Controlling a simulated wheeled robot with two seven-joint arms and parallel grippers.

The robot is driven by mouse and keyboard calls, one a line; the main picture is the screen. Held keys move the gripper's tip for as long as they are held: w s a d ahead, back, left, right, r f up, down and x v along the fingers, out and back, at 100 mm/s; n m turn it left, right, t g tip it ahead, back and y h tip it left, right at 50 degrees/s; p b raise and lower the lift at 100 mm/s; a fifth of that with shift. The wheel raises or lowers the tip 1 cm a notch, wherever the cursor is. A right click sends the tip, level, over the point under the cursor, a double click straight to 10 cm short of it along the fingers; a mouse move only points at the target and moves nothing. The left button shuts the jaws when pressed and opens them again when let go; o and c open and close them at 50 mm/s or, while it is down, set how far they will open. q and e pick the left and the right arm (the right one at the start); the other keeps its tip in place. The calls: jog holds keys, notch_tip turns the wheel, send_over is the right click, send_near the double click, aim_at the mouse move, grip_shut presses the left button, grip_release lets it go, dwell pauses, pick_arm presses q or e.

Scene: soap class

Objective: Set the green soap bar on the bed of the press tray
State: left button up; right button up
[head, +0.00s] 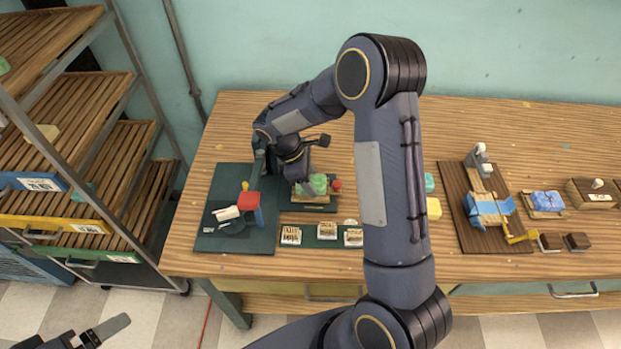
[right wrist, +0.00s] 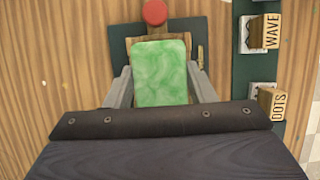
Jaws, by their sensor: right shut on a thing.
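The green soap bar (head: 318,184) is between the fingers of my right gripper (right wrist: 160,88), which is shut on it. In the right wrist view the marbled green bar (right wrist: 161,72) covers most of the press tray (right wrist: 118,48). In the head view the tray's wooden part (head: 301,199) shows just below the bar, on a dark base. I cannot tell whether the bar touches the bed. A red knob (right wrist: 155,12) is beyond the bar's far end. My left gripper (head: 106,330) is at the bottom left, partly cut off, away from the table.
Stamp blocks stand on a green strip (head: 267,236) in front of the tray; WAVE (right wrist: 271,31) and DOTS (right wrist: 271,104) labels show. A green mat (head: 222,181) with a red-topped device (head: 248,201) is at left. A brown board (head: 459,190) with a blue fixture is at right.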

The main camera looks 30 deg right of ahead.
jog(key=shift+f+b, duration=0.45)
jog(key=shift+f, duration=0.1)
dwell(0.9)
jog(key=o, duration=1.1)
jog(key=shift+o, duration=0.4)
jog(key=o, duration=0.3)
jog(key=shift+r+p, duration=2.3)
jog(key=shift+r, duration=0.7)
